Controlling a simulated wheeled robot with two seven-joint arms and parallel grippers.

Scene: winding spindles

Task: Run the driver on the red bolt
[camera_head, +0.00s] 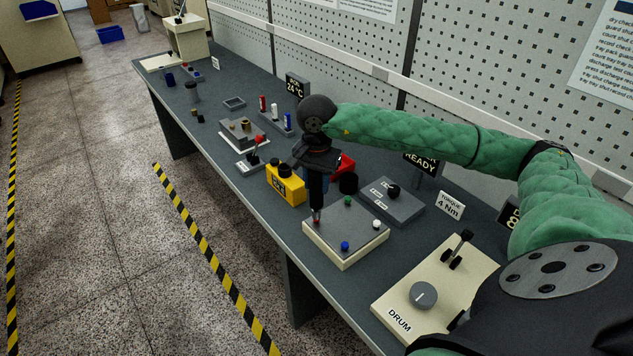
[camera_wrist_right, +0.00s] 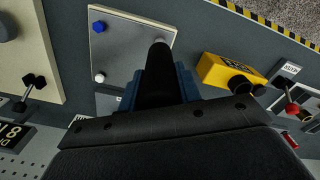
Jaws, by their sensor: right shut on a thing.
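My right gripper (camera_head: 317,170) is shut on a dark upright driver (camera_head: 316,192). The driver's lower end meets the left corner of a cream block with a grey top plate (camera_head: 345,258), where a bit of red shows at the red bolt (camera_head: 317,216). I cannot tell whether the tip is seated on it. The plate also carries a green bolt (camera_head: 347,201), a white bolt (camera_head: 376,223) and a blue bolt (camera_head: 344,245). In the right wrist view the driver (camera_wrist_right: 158,85) points at the plate (camera_wrist_right: 125,52) and hides the red bolt. My left gripper is not in view.
A yellow box (camera_head: 285,184) with black knobs stands left of the plate, with a red object (camera_head: 343,166) behind. A grey block (camera_head: 391,201) is at the right rear. The cream DRUM panel (camera_head: 440,290) with knob and lever is nearer. A pegboard wall (camera_head: 460,70) backs the bench.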

